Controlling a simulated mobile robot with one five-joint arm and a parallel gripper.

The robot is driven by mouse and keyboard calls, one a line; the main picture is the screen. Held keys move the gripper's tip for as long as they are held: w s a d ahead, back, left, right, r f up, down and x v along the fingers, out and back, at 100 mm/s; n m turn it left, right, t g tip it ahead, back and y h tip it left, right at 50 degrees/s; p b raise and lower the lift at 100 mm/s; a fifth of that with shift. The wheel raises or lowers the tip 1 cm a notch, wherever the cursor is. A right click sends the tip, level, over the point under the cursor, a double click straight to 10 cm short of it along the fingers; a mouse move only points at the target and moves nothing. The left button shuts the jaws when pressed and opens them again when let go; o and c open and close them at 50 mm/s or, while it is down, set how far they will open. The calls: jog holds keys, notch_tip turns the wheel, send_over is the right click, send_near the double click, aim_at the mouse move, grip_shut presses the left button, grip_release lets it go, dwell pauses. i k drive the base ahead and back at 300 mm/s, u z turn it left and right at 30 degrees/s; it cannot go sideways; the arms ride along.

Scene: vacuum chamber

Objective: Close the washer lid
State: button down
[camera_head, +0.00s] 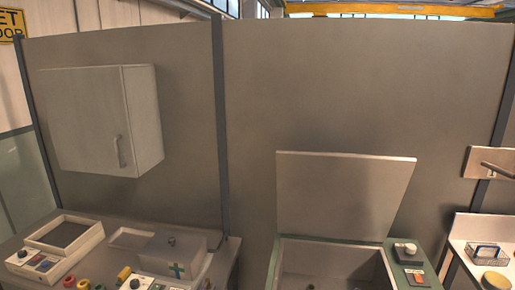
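The washer (397,254) stands at the lower right of the centre, with a grey basin inside. Its lid (343,195) is a flat grey panel that stands raised and nearly upright at the back of the basin. The basin's opening (330,262) is uncovered. The front of the washer is cut off by the bottom edge of the view. My gripper is not in view.
A wall cabinet (98,118) hangs at the upper left. A bench with devices (62,236) is at the lower left. A white-topped table (485,228) with a wire basket (488,254) stands to the right, below a wall bracket (491,163).

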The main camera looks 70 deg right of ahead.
aim_at(337, 195)
jog(key=u, duration=0.2)
jog(key=i, duration=0.8)
jog(key=z, duration=0.55)
jog(key=i, duration=0.75)
jog(key=z, duration=0.65)
